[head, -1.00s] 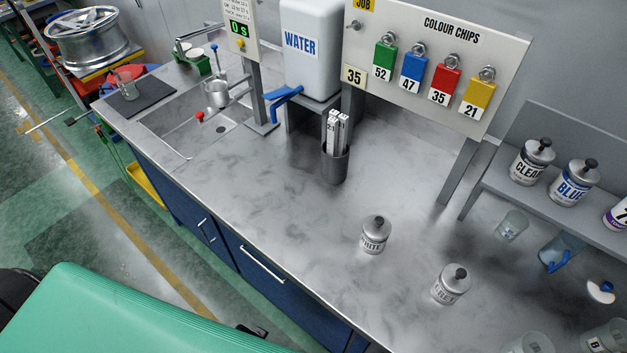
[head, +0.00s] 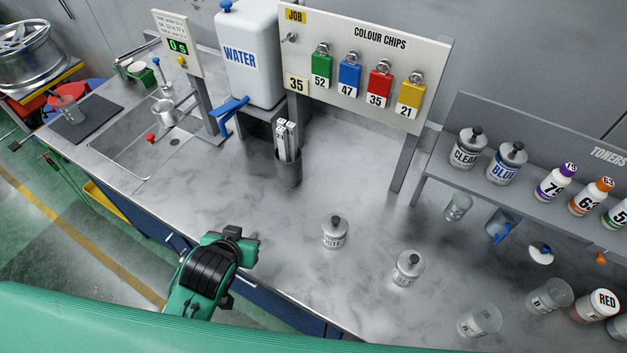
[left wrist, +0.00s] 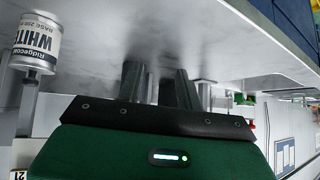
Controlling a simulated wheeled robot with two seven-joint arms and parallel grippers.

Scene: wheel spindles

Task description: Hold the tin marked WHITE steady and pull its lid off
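The tin marked WHITE (head: 334,236) stands upright on the steel counter in the head view, its silver lid (head: 335,222) with a dark knob on top. The tin also shows at the upper left of the left wrist view (left wrist: 37,42), where its label reads WHITE. My left gripper (head: 248,246) is over the counter's front edge, to the left of the tin and apart from it. In the left wrist view its two fingers (left wrist: 158,85) are apart with nothing between them. My right gripper is not in view.
A second lidded tin (head: 408,268) stands right of the WHITE tin. A dark holder with strips (head: 287,167) stands behind it. Clear cups (head: 480,321) are at the lower right. A toner shelf (head: 470,187) is at the right. The counter around the WHITE tin is clear.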

